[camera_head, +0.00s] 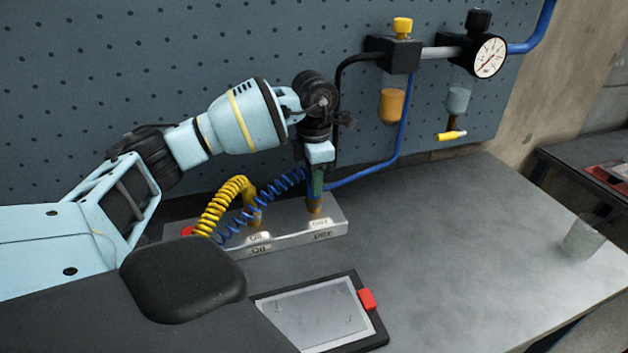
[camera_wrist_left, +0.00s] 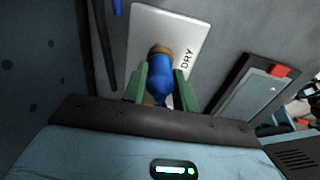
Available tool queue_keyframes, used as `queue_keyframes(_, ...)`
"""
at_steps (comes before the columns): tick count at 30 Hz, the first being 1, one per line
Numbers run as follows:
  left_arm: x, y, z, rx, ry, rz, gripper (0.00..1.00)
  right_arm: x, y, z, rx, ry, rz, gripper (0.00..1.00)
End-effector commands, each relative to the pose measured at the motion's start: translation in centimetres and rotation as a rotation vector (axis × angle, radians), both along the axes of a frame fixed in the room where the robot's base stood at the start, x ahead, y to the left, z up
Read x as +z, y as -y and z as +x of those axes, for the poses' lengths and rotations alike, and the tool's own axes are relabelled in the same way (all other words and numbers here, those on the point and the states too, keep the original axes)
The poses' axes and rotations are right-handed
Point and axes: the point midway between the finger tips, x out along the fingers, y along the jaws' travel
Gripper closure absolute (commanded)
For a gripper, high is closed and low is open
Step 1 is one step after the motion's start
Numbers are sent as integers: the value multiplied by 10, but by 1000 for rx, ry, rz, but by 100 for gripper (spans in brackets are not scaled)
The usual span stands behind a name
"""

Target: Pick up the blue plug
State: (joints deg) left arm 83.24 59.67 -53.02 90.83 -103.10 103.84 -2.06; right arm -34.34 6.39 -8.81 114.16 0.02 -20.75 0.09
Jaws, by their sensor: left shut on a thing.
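My left gripper (camera_head: 317,188) points down over the right end of a metal block (camera_head: 340,226) marked OIL and DRY. In the left wrist view its green fingers (camera_wrist_left: 161,83) are shut on the blue plug (camera_wrist_left: 158,72), one on each side. The plug's far end meets a brass fitting (camera_wrist_left: 160,49) by the DRY label; I cannot tell whether it is seated there. In the head view the fingers mostly hide the plug, and a blue coiled hose (camera_head: 268,198) runs left from there. My right gripper is not in view.
A yellow coiled hose (camera_head: 215,205) stands beside the blue one at the OIL end. A framed tablet (camera_head: 318,314) lies in front of the block. A pegboard (camera_head: 210,60) with a gauge (camera_head: 489,57) is behind. The bench's right side is mostly clear, with a clear cup (camera_head: 583,238) near its edge.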

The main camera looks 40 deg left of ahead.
Motion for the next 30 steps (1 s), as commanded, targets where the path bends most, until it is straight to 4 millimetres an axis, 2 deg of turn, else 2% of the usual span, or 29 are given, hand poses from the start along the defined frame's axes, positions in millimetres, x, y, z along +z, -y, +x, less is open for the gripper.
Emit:
queue_keyframes(5,17,0,1,0,8,-2,97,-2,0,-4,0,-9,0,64)
queue_keyframes(9,37,0,2,0,8,-2,97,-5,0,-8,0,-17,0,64)
queue_keyframes(21,42,100,-20,-8,3,-3,97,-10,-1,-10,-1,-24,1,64)
queue_keyframes(27,46,135,-29,-4,4,-2,97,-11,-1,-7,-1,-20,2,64)
queue_keyframes(30,48,146,-31,-3,3,-1,97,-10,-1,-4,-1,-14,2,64)
